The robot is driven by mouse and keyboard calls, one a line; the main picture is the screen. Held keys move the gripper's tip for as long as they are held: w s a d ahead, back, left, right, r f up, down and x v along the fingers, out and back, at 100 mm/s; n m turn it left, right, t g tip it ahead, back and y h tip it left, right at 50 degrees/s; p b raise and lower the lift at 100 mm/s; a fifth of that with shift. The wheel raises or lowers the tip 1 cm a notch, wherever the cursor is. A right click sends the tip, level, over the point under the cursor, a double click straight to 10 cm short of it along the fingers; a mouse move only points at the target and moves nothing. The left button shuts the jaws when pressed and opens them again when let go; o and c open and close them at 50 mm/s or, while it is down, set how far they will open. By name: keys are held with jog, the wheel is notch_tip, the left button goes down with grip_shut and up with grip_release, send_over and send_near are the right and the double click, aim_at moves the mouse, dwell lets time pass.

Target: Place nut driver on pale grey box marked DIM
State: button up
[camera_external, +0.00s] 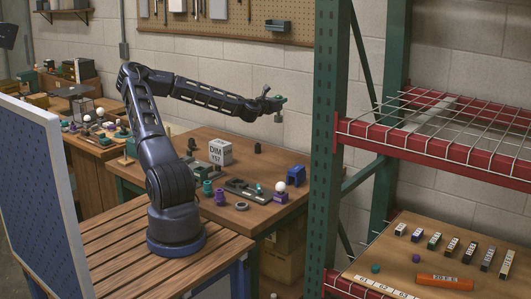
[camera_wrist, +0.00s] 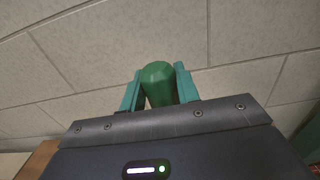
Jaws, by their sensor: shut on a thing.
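My gripper (camera_wrist: 159,88) is shut on a green rounded handle (camera_wrist: 158,82), which looks like the nut driver's handle. The handle sits between the two teal fingers in the wrist view. In the external view my gripper (camera_external: 275,101) is raised high above the right part of the wooden table, and the held tool (camera_external: 278,117) points down from it, small in the picture. The pale grey box marked DIM (camera_external: 220,152) stands upright on that table, below and to the left of my gripper. Its front label faces the camera.
The wooden table (camera_external: 262,222) holds several lamp parts, including a blue part (camera_external: 296,176), a purple base with a white ball (camera_external: 281,192) and a dark flat tray (camera_external: 245,190). A green rack post (camera_external: 327,130) stands to the right. A pegboard (camera_external: 235,20) hangs behind.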

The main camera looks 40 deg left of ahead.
jog(key=s+a+r+n+g+y, duration=0.1)
jog(key=s+a+r+n+y, duration=0.3)
jog(key=s+a, duration=0.55)
jog(key=s+a+r+n+g+y, duration=0.2)
jog(key=s+a+r+y, duration=0.3)
jog(key=s+a+r, duration=0.4)
notch_tip(320, 180, down, 22)
jog(key=a, duration=0.1)
jog(key=shift+w+a, duration=0.25)
jog(key=shift+f, duration=0.2)
jog(key=o, duration=1)
